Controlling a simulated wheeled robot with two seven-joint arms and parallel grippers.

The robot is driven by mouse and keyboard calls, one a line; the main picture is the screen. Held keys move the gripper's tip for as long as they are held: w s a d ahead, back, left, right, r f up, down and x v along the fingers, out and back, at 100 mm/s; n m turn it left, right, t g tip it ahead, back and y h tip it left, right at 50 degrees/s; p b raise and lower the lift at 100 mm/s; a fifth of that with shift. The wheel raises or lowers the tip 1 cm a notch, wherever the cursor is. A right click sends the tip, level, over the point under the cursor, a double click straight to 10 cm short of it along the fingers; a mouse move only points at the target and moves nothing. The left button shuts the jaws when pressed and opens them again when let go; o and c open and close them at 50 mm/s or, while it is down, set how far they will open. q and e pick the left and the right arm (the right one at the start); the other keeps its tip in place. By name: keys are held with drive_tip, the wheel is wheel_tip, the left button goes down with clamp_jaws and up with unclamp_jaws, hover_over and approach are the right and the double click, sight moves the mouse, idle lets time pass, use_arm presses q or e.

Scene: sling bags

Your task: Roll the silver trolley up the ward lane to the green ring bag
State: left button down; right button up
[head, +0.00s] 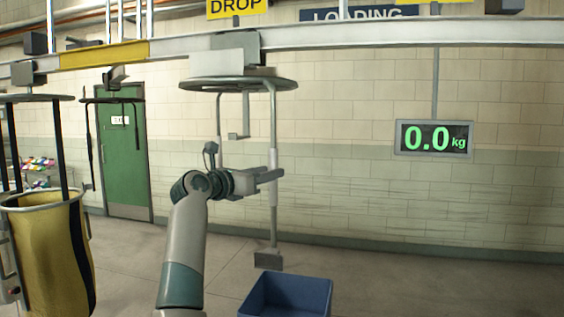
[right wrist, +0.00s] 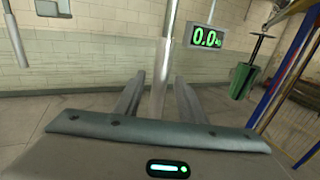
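The silver trolley (head: 237,72) hangs from the overhead rail, with a grey ring below it and a long vertical pole (head: 273,120) ending in a grey block. My right gripper (head: 272,176) is at the pole's sleeve. In the right wrist view the pole (right wrist: 162,75) stands between the two fingers of my right gripper (right wrist: 160,90), with a visible gap on each side, so it is open around the pole. A green bag (right wrist: 243,80) hangs at the right in the right wrist view; the head view does not show it. My left gripper is not in view.
The overhead rail (head: 350,34) crosses the head view and has a yellow section (head: 103,53). A yellow bag (head: 55,250) hangs at the left. A blue bin (head: 288,296) stands below the pole. A scale display (head: 434,138) reads 0.0 kg. Floor at the right is clear.

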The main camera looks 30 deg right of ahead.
drive_tip(key=p+x, duration=0.3)
drive_tip(key=x, duration=0.3)
drive_tip(key=shift+d, duration=0.35)
clamp_jaws()
